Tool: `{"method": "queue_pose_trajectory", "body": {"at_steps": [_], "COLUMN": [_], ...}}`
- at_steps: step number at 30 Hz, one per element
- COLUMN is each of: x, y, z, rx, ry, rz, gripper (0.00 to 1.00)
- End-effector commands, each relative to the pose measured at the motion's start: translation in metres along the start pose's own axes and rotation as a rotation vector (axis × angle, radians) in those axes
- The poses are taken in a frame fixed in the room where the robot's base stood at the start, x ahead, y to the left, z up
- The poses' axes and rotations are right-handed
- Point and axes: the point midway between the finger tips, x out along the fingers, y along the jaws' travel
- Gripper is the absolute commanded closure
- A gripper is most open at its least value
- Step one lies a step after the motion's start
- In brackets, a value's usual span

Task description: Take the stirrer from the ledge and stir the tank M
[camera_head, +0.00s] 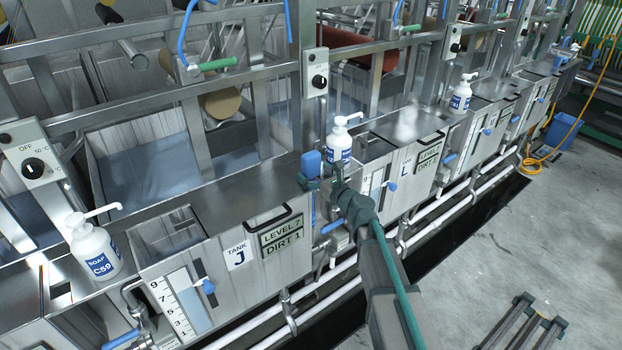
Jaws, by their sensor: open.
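My gripper (322,180) is open at the front edge of the tank row, between tank J (238,255) and tank L (405,165). A blue upright piece (311,163) stands at the ledge beside its fingers, with a blue strip below it. I cannot tell whether this is the stirrer, or whether the fingers touch it. No other stirrer can be made out. No label reading M is legible; another tank (492,127) stands beyond tank L, its label too small to read.
Soap bottles stand on the ledge: a near one (93,247), one behind my gripper (340,145) and a farther one (460,97). Metal frames and control boxes (315,72) rise above the tanks. White pipes (335,300) run along the front. The grey floor (480,240) at right is mostly clear.

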Motion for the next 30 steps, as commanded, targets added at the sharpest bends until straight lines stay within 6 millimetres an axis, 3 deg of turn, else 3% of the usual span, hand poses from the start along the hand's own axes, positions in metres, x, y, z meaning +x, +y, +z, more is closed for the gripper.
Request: {"method": "queue_pose_trajectory", "body": {"at_steps": [3,11,24,30], "x": [0.0154,0.0166,0.0164,0.0164], "y": [-0.0006,0.0003,0.0002,0.0003], "z": [0.0007,-0.0007,-0.0001,0.0], "rx": [-0.001,-0.001,-0.001,-0.001], "ry": [0.001,0.0,0.0,0.0], "rz": [0.001,0.0,0.001,0.001], "gripper": [0.06,0.06,0.77,0.78]}}
